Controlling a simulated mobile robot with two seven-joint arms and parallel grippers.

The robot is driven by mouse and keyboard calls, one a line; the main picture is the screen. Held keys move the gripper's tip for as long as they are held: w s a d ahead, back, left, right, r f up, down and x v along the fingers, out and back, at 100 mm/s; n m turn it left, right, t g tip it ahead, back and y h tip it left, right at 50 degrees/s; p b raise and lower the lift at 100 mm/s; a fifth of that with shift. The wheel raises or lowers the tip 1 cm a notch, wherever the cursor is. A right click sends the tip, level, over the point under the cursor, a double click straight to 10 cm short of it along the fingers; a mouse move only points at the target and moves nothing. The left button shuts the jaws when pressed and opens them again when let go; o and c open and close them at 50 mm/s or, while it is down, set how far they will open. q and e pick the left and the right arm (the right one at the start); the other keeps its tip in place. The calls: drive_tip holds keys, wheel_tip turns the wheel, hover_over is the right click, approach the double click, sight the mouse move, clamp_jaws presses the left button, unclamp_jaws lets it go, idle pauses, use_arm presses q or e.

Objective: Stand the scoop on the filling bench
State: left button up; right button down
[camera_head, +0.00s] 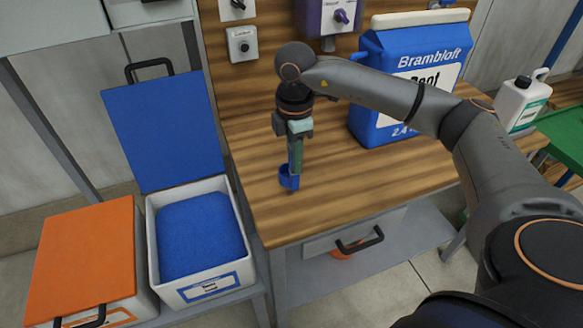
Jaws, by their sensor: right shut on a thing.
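My right gripper (295,148) points down over the left part of the wooden filling bench (345,192), near its front edge. It is shut on the scoop (287,179), whose blue bowl shows at the lower end, below the fingers. The scoop is at bench-top level or just above it; I cannot tell whether it touches the wood. The fingers hide part of the scoop. My left gripper is not in view.
A big blue Brambloft bag (375,95) stands on the bench behind my right arm. A white bin of blue granules (200,238) stands open at the left, beside a bin with an orange lid (82,248). A white jug (521,102) stands at the right. The bench front is clear.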

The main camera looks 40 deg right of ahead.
sight(291, 188)
drive_tip(key=shift+w+a+f+p, duration=0.1)
drive_tip(key=shift+w+f+p, duration=0.1)
drive_tip(key=shift+f, duration=0.8)
drive_tip(key=shift+w+a+f+p, duration=0.1)
drive_tip(key=shift+f+p, duration=0.1)
drive_tip(key=shift+f, duration=0.75)
drive_tip(key=shift+f, duration=0.15)
drive_tip(key=c, duration=0.8)
unclamp_jaws()
wheel_tip(291, 188, up, 12)
drive_tip(key=shift+r+b, duration=0.25)
drive_tip(key=shift+b, duration=0.25)
